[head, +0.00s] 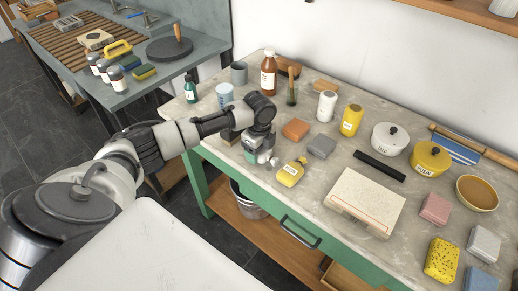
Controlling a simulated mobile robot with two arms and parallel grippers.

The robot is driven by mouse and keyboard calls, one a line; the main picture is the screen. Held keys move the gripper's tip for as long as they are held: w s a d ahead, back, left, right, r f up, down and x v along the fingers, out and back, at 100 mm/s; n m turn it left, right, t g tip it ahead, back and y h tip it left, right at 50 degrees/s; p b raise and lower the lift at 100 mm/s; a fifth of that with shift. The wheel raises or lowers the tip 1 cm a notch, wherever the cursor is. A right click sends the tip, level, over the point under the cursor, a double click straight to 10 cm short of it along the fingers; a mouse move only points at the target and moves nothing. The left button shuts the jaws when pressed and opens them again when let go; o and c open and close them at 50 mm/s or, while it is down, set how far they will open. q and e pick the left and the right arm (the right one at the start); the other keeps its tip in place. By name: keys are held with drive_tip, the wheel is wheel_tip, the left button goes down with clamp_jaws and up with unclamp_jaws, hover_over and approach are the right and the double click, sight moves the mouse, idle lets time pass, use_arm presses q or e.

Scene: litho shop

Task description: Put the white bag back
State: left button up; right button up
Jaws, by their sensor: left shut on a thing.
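My left gripper (262,150) is low over the left front part of the stone-topped bench (330,150). It is shut on the white bag (264,157), which shows only as a small pale patch at the fingers; the gripper hides most of it. A yellow bag (290,174) with a label lies just right of the gripper at the bench's front edge. A white lidded pot (389,139) with a dark knob and a label stands at the back right, beside a yellow lidded pot (430,159). My right gripper is not in view.
Orange (296,130) and grey (321,146) blocks, a dark bar (379,166) and a pale slab (364,200) lie between gripper and pots. A white bottle (326,106) and yellow bottle (350,120) stand behind. Sponges and blocks crowd the right end.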

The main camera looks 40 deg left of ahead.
use_arm(q)
drive_tip(key=shift+f, duration=0.15)
drive_tip(key=o, duration=0.9)
drive_tip(key=shift+f, duration=0.1)
wheel_tip(320, 180, up, 12)
drive_tip(key=b, duration=0.1)
drive_tip(key=shift+r, duration=0.2)
drive_tip(key=shift+f, duration=0.1)
